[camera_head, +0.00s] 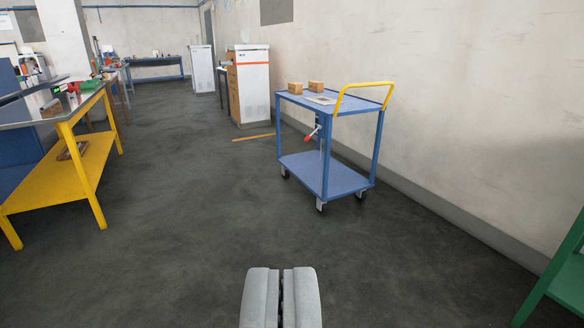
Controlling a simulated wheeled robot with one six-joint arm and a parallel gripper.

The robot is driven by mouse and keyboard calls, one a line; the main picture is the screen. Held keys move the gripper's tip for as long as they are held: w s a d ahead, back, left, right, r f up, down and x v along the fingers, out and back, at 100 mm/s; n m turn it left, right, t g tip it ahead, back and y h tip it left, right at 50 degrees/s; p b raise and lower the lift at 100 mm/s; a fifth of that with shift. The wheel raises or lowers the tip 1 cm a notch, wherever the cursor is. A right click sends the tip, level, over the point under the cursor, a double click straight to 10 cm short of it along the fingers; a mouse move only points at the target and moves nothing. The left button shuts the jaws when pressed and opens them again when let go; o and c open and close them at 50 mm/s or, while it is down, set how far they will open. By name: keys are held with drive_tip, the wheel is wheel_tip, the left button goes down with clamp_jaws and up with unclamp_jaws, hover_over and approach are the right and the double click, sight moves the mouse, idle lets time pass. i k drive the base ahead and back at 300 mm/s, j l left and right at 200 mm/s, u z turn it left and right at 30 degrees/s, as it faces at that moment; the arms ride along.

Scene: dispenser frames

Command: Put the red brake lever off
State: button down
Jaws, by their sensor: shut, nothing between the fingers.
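A small red brake lever (311,133) shows on the blue trolley (323,176), below its top shelf on the near left side. It seems to have a red knob end and a pale shaft. It is too small to tell its setting. The trolley has a yellow handle, two blue shelves and black castors, and stands near the right wall. My gripper (281,272) is at the bottom middle of the view. Its grey fingers are together with nothing between them. It is well apart from the lever and trolley.
A yellow-legged workbench (75,135) stands at left. Two wooden blocks (295,88) sit on the trolley top. A white-fronted cabinet (252,85) stands behind, with a wooden stick (253,137) on the floor near it. A green frame (565,275) is at lower right. The floor between is clear.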

sight(308, 137)
drive_tip(key=i, duration=3.3)
drive_tip(key=z, duration=0.3)
